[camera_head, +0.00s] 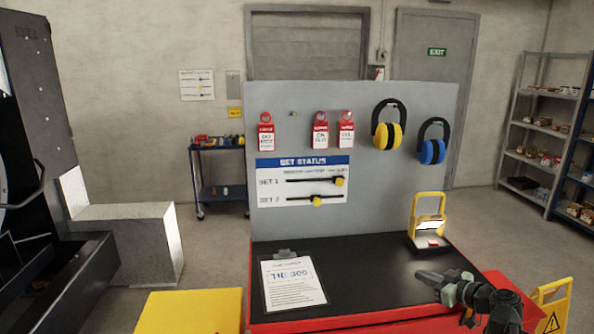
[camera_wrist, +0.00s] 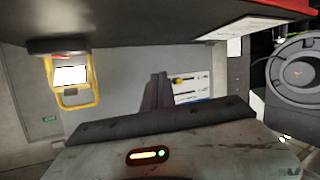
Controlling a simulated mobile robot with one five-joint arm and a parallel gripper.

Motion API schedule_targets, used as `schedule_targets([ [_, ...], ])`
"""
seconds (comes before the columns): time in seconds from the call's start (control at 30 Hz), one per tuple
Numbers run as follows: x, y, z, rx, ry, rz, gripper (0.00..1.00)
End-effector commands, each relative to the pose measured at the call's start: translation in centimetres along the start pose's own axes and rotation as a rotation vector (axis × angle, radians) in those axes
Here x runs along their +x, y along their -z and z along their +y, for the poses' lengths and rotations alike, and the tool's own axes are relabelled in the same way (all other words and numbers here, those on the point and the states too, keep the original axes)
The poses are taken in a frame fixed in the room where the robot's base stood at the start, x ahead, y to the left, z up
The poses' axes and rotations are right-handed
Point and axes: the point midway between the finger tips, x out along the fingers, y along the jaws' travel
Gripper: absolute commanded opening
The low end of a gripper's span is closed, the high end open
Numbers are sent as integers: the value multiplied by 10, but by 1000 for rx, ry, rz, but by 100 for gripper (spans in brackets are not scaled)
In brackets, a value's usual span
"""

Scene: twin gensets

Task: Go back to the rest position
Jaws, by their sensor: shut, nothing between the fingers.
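My gripper (camera_head: 424,278) is at the lower right in the head view, over the right part of the black-topped red bench (camera_head: 375,268). It is shut and holds nothing. In the wrist view my gripper's fingers (camera_wrist: 158,88) are together at the middle, in front of the grey board. The wrist view is turned over, with the bench top along its upper edge. The yellow-framed stand (camera_head: 427,215) is on the bench behind my gripper, apart from it. It also shows at the left of the wrist view (camera_wrist: 70,78).
A grey board (camera_head: 370,190) behind the bench holds red tags (camera_head: 321,132), yellow earmuffs (camera_head: 388,132), blue earmuffs (camera_head: 432,148) and a status panel (camera_head: 300,182). A clipboard (camera_head: 293,284) lies at the bench's left. A yellow floor sign (camera_head: 553,305) stands at right.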

Motion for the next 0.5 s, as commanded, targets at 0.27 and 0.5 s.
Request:
schedule_targets([
  [0.27,114,15,-203,-88,373,-268,0],
  [0.5,123,-21,-329,-47,485,-676,0],
])
